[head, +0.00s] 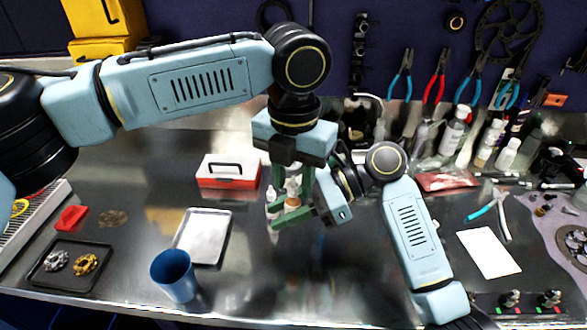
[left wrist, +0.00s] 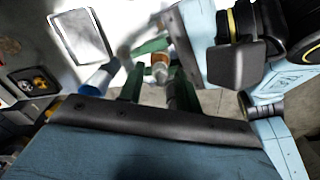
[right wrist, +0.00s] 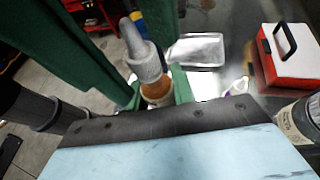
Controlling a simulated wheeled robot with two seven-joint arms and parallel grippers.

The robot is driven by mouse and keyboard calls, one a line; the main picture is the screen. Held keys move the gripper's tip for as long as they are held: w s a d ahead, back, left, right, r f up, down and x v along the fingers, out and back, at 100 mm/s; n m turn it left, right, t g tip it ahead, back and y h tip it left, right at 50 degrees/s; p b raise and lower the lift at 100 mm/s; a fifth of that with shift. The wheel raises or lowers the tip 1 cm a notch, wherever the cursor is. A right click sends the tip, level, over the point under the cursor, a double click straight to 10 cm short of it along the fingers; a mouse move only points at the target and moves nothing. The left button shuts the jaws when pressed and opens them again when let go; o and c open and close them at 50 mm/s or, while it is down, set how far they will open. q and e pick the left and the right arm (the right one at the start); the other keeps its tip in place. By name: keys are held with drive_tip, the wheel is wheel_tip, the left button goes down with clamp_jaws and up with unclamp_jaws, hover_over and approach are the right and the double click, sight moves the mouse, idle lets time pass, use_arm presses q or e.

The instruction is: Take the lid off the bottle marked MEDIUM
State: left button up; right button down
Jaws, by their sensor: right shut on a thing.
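A small bottle (head: 293,203) with an amber-brown body and a pale pointed lid (head: 292,187) is held up over the bench. Its marking cannot be read. My right gripper (head: 290,213) is shut on its body; in the right wrist view the amber body (right wrist: 157,92) sits between the green fingers, with the grey lid (right wrist: 141,50) above. My left gripper (head: 291,183) points down from above, open, its fingers on either side of the lid. In the left wrist view the bottle (left wrist: 160,68) shows between the spread fingers. Another white-topped bottle (head: 271,195) stands just left.
A red and white toolbox (head: 228,171), a metal tray (head: 203,236) and a blue cup (head: 174,275) are to the left. The bench's front middle is clear.

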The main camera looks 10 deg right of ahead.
use_arm(q)
clamp_jaws()
drive_tip(key=n, duration=0.3)
idle(0.3)
drive_tip(key=shift+o, duration=0.4)
unclamp_jaws()
